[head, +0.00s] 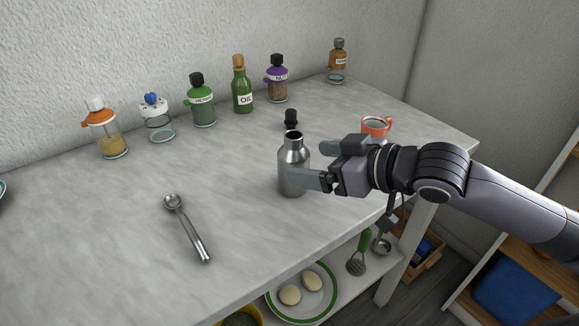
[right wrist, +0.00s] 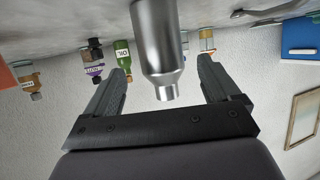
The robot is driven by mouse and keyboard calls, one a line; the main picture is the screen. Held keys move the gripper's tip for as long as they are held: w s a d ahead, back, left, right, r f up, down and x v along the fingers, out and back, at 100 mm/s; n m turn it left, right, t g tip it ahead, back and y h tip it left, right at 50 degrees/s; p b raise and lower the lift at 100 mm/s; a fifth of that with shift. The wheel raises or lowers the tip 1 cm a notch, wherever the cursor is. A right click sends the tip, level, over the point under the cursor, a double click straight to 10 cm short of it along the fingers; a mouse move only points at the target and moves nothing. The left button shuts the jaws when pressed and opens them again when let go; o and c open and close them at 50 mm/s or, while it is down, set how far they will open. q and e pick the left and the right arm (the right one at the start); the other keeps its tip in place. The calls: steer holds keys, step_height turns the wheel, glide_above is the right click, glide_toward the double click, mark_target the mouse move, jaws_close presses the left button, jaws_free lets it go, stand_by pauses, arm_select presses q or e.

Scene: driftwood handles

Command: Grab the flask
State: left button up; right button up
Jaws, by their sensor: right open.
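The flask (head: 293,172) is a brushed silver metal bottle with a narrow open neck, standing upright on the grey worktop. My right gripper (head: 316,163) is open and level with its upper body, coming from the right. In the head view, the near finger overlaps the flask's right side and the other finger is behind it to the right. In the right wrist view the flask (right wrist: 160,45) appears inverted, between the two spread fingers, with a visible gap on each side. My left gripper is not in view.
A black stopper-like object (head: 291,119) is just behind the flask, and an orange-red cup (head: 375,127) stands behind my right gripper. A metal spoon (head: 188,228) lies to the left. Several bottles, including the green oil bottle (head: 242,90), line the wall. The worktop's front left is mostly clear.

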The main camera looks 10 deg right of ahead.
mark_target(293, 163)
steer(key=shift+f+x, duration=0.2)
steer(key=shift+x, duration=1.3)
steer(key=shift+f+x, duration=0.15)
steer(key=shift+x, duration=1.3)
steer(key=shift+s, duration=0.2)
steer(key=c, duration=1.2)
